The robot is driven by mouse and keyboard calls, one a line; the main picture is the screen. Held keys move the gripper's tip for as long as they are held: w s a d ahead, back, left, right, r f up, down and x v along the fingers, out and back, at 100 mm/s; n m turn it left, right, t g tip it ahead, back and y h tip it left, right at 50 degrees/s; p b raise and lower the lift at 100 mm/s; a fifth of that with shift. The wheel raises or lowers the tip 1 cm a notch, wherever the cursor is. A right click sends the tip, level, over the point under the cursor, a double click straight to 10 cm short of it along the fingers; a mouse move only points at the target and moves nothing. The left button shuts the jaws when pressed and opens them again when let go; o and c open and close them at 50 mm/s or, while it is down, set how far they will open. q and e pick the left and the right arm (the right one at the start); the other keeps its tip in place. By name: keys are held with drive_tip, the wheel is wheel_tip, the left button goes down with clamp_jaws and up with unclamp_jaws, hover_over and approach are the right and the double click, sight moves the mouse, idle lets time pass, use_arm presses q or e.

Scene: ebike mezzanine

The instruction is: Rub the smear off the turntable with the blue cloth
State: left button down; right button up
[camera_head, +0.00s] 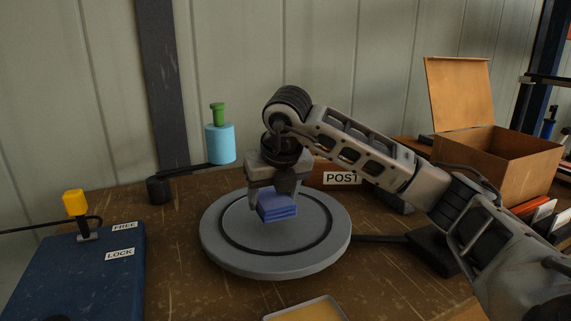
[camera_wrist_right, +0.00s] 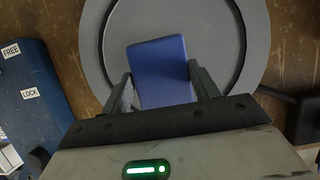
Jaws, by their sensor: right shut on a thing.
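The blue cloth (camera_head: 277,207) is a folded block held between the fingers of my right gripper (camera_head: 272,196). In the right wrist view the cloth (camera_wrist_right: 160,70) shows between the two fingers (camera_wrist_right: 163,92). The turntable (camera_head: 318,250) is a round grey disc with a dark ring, and the gripper is over its middle. I cannot tell whether the cloth touches the surface. The turntable (camera_wrist_right: 93,50) also shows behind the cloth in the right wrist view. No smear shows; the cloth and gripper hide part of the disc. My left gripper is not in view.
A blue box (camera_head: 85,270) with FREE and LOCK labels and a yellow knob stands at left. A light-blue cylinder (camera_head: 220,143) on a dark arm is behind the turntable. An open wooden box (camera_head: 500,160) stands at right. A tray (camera_head: 305,309) lies at the front.

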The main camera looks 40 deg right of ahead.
drive_tip(key=shift+r+p, duration=1.3)
drive_tip(key=shift+r, duration=0.8)
